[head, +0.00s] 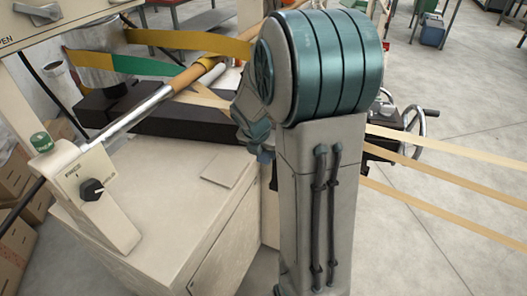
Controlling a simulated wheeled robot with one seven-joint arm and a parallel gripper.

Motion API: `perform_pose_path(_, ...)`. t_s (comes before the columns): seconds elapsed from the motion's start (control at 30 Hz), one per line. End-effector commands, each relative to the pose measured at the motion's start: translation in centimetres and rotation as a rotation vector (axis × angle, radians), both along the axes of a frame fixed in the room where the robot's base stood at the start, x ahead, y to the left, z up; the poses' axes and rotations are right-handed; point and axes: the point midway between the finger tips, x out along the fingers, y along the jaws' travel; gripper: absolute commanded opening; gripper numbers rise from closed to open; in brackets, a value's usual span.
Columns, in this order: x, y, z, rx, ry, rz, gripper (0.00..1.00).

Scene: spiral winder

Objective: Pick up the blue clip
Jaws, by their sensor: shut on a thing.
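My arm stands upright across the middle of the head view and hides what is behind it. My gripper does not show; its fingers are out of sight behind the arm. I cannot make out the blue clip for certain. A small blue piece shows at the arm's left edge, beside the teal wrist part, and I cannot tell whether it is the clip or part of my arm.
A cream machine cabinet (150,225) fills the lower left, with a black knob (92,189) on its post. Tan strips (450,185) run right, near a handwheel (418,123).

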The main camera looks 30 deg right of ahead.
Motion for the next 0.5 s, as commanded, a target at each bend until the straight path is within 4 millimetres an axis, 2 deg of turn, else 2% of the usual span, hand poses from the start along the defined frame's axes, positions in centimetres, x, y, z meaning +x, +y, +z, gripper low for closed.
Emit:
perform_pose_path(0.17,-0.1,0.2,0.6,-0.001,-0.002,0.001,0.12)
perform_pose_path(0.37,-1.8,2.5,0.5,-0.001,-0.002,0.005,0.12)
perform_pose_path(0.5,-3.7,5.0,0.5,-0.001,-0.002,0.006,0.12)
